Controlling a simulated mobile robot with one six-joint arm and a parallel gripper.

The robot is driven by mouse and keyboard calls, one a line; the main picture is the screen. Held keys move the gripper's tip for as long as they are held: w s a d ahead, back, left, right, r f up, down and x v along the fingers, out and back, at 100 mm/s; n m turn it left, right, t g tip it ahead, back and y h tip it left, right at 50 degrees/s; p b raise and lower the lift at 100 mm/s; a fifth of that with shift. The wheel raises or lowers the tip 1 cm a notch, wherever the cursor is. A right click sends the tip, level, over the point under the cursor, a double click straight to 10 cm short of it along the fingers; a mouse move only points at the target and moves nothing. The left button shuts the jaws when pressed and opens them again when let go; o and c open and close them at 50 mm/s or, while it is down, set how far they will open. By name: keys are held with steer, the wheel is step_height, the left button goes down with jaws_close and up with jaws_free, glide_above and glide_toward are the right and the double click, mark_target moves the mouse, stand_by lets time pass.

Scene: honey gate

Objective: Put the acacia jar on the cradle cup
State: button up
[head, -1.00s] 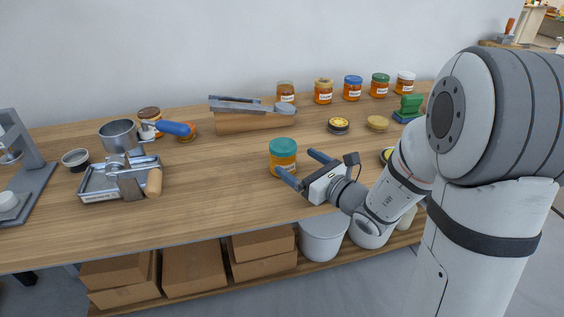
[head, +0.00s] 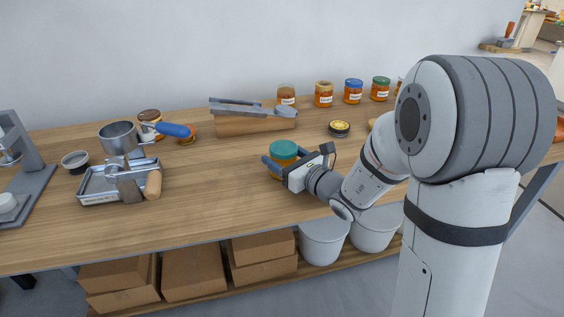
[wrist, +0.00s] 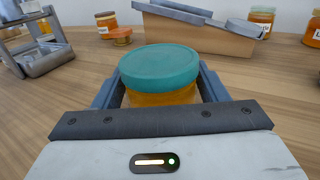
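A honey jar with a teal lid (head: 284,150) stands upright on the table; it also shows large in the wrist view (wrist: 172,72). I see no readable label on it, so I cannot tell whether it is the acacia jar. My gripper (head: 275,169) is open around it, one finger on each side; in the wrist view (wrist: 160,95) the fingers flank the jar with narrow gaps. A grey stand (head: 32,172) at far left holds a small white cup-like piece (head: 7,203); I cannot tell whether this is the cradle cup.
A metal tray with tools (head: 100,188) and a metal pot with a blue handle (head: 118,135) are at the left. Several honey jars (head: 324,95) line the back. The table front between tray and jar is clear.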

steer(key=shift+r, duration=0.1)
steer(key=c, duration=0.9)
